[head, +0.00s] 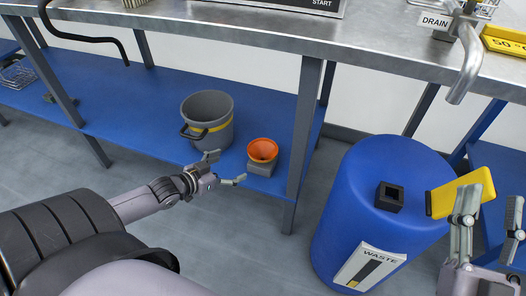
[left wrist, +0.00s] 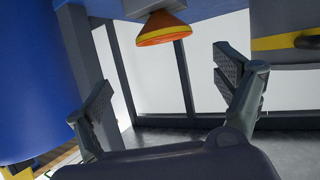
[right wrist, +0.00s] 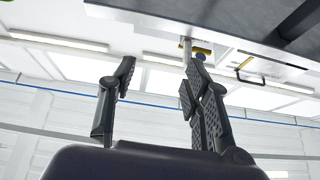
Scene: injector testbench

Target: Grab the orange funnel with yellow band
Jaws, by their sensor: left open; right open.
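The orange funnel (head: 262,151) with a yellow band stands on a small grey block on the blue lower shelf, right of the grey bucket in the head view. My left gripper (head: 227,168) is open and empty, just left of and in front of the funnel. In the left wrist view the funnel (left wrist: 162,30) shows upside down, beyond and between the spread fingers (left wrist: 162,75), not touching them. My right gripper (head: 490,205) is open at the right edge of the head view, far from the funnel. The right wrist view shows its fingers (right wrist: 157,82) apart and empty.
A grey bucket (head: 207,112) with a yellow band stands close to the funnel. A table leg (head: 302,140) rises just right of it. A blue waste barrel (head: 350,200) stands further right, with a yellow panel (head: 445,196) near my right gripper. The steel bench top (head: 250,35) overhangs the shelf.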

